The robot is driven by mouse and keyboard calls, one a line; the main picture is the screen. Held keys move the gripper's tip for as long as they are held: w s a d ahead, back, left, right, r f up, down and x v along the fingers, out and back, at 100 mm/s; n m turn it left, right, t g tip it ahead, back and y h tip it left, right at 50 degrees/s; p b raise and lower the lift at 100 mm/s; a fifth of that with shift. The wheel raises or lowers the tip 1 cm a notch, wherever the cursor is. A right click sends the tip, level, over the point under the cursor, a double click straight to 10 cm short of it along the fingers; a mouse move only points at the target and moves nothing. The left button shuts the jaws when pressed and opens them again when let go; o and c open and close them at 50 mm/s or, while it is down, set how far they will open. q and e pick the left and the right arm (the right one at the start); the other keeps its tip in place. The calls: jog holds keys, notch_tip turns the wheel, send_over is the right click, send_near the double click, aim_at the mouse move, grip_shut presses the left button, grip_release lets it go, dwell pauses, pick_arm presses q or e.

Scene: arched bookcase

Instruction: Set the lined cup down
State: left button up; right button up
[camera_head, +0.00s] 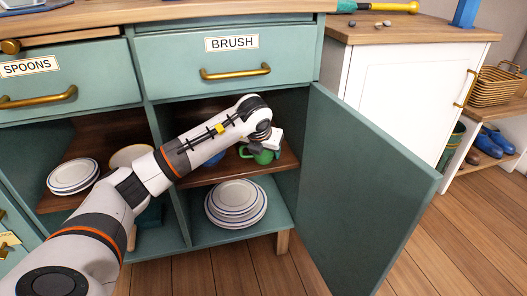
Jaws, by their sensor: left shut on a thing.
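My left arm reaches in from the left over the open cabinet. My left gripper (266,146) is at the upper shelf, shut on a green cup (264,156) that is partly hidden by the gripper. A curved green handle shows on the cup's left side. I cannot make out lines on it, nor whether its base touches the shelf (228,173). My right gripper is not in view.
An open teal door (365,190) stands to the right of the gripper. Stacked plates (236,203) are on the lower shelf. A blue thing (213,160) is partly hidden behind my arm. More plates (73,175) and a pale bowl (130,156) sit at left.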

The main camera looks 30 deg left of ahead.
pick_arm(q)
jog(key=o, duration=1.1)
jog(key=shift+c, duration=0.2)
jog(key=shift+r, duration=0.1)
